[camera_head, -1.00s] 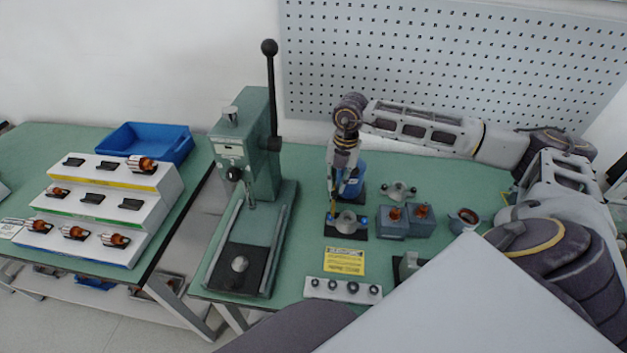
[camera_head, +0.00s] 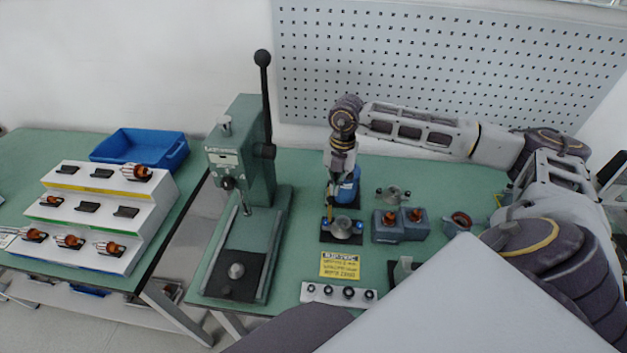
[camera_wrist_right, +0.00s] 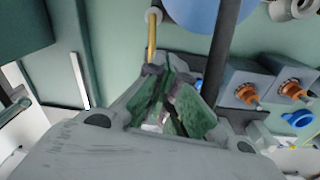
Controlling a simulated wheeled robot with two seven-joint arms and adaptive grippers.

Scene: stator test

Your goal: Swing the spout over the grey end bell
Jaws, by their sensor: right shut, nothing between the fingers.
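A brass spout (camera_wrist_right: 152,38) points down beside my right gripper (camera_wrist_right: 160,75) in the wrist view. The gripper is shut and empty, its fingertips close to the spout's lower end; I cannot tell if they touch. In the head view the right gripper (camera_head: 335,178) hangs in front of a blue container (camera_head: 348,186), which it partly hides. The grey end bell (camera_head: 343,224) sits on a black plate with blue knobs, just below the spout's tip in the picture. Whether the tip is over its opening is unclear. My left gripper is out of view.
A green lever press (camera_head: 245,150) stands left of the gripper. Blue-grey blocks with copper parts (camera_head: 401,225) and a flanged grey part (camera_head: 393,194) are to the right. A yellow sign (camera_head: 340,265) and a white strip (camera_head: 338,294) lie in front.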

